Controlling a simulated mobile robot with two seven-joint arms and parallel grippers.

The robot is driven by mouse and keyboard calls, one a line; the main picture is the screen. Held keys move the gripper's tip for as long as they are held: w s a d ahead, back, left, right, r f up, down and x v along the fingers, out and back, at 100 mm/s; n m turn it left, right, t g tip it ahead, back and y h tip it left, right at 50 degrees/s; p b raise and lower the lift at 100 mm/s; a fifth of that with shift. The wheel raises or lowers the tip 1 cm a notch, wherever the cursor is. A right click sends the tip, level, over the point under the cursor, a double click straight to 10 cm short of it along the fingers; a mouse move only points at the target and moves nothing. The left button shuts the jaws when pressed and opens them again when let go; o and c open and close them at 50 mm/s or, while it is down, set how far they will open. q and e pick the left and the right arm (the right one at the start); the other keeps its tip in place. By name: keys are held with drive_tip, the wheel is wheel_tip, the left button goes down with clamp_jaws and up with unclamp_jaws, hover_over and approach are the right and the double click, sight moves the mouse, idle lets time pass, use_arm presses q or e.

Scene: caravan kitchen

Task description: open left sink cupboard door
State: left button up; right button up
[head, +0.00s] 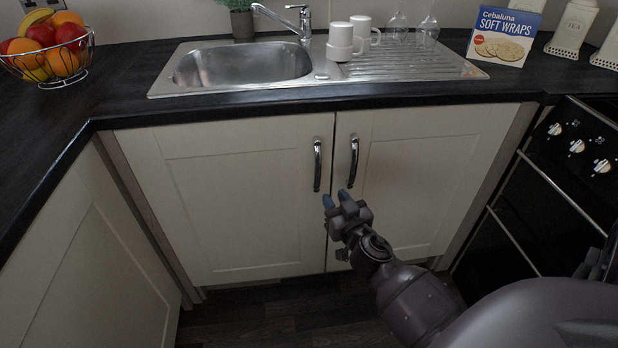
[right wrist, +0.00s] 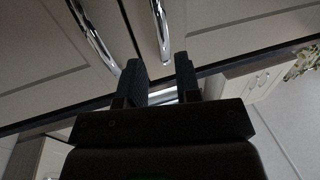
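The left sink cupboard door (head: 243,200) is cream and closed, with a curved chrome handle (head: 317,165) near its right edge. The right door (head: 425,180) beside it is also closed, with its own handle (head: 354,161). My right gripper (head: 336,199) is in front of the doors near their seam, just below the two handles. In the right wrist view its two dark fingers (right wrist: 160,80) stand apart with nothing held between them. One chrome handle (right wrist: 161,30) shows just beyond the fingertips and another (right wrist: 93,36) to its left; I cannot tell which door each is on. My left gripper is out of view.
The dark worktop (head: 120,80) overhangs the doors, with a steel sink (head: 245,65), cups and glasses on it. A cream side cupboard (head: 95,265) stands close at left. A black oven (head: 560,180) stands at right. Dark floor (head: 250,320) shows below.

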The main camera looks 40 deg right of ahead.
sight(318, 173)
drive_tip(key=x, duration=1.1)
drive_tip(key=shift+c, duration=0.5)
clamp_jaws()
